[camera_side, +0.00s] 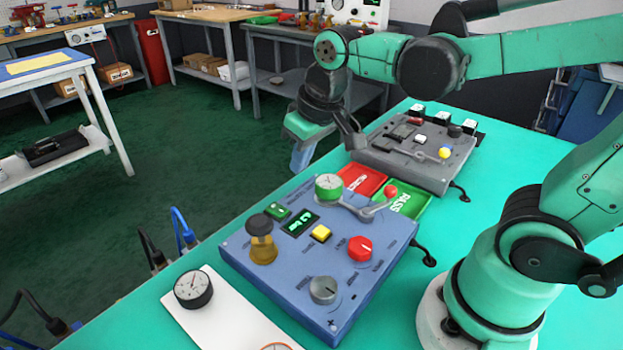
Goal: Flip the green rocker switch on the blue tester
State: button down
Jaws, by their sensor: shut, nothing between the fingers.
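The blue tester (290,265) lies on the teal bench in the middle of the view. Its small green rocker switch (278,210) is near the far left edge of its top, left of the green-lit display (299,222). Which way the rocker is tipped is too small to tell. My gripper (302,158) is shut and empty, pointing down beyond the tester's far edge. It appears clear of the tester and the switch. Its fingertips are partly hard to make out.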

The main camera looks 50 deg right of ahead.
jog(key=shift+s+d+f+t, duration=0.15)
jog(key=shift+s+d+t, duration=0.1)
jog(key=shift+s+t, duration=0.6)
jog(key=shift+s+d+f+t, duration=0.1)
jog(key=shift+s+d+t, duration=0.1)
jog(key=shift+s+t, duration=0.65)
jog(key=shift+w, duration=0.2)
notch_tip(320, 180, up, 5)
jog(key=g, duration=0.7)
send_over(274, 206)
jog(key=shift+r, duration=0.2)
notch_tip(274, 206, down, 14)
